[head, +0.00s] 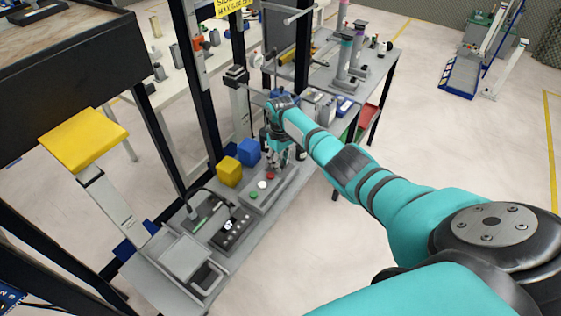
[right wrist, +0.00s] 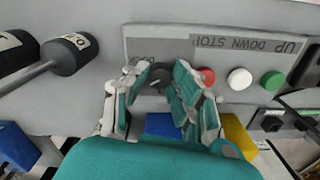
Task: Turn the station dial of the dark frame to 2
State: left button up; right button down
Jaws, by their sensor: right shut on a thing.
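The station dial (right wrist: 158,78) is a small dark knob on a grey control panel (right wrist: 238,94), which also carries red, white and green buttons and the words UP, DOWN and STOP, upside down. My right gripper (right wrist: 160,80) is shut on the dial, with one finger on each side of it. The dial's number marks cannot be read. In the head view my right gripper (head: 278,163) is over the far end of the panel (head: 258,201) and hides the dial. The dark frame (head: 204,90) has black posts beside the bench. My left gripper is out of view.
A yellow cube (head: 229,172) and a blue cube (head: 249,151) stand close to the left of my right gripper. A dark box with white switches (head: 232,229) lies nearer on the grey bench. Dark weights (right wrist: 70,54) show at the left in the wrist view.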

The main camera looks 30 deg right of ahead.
jog(key=c, duration=1.1)
grip_release()
jog(key=shift+r, duration=0.1)
notch_tip(320, 180, up, 12)
jog(key=shift+f, duration=0.1)
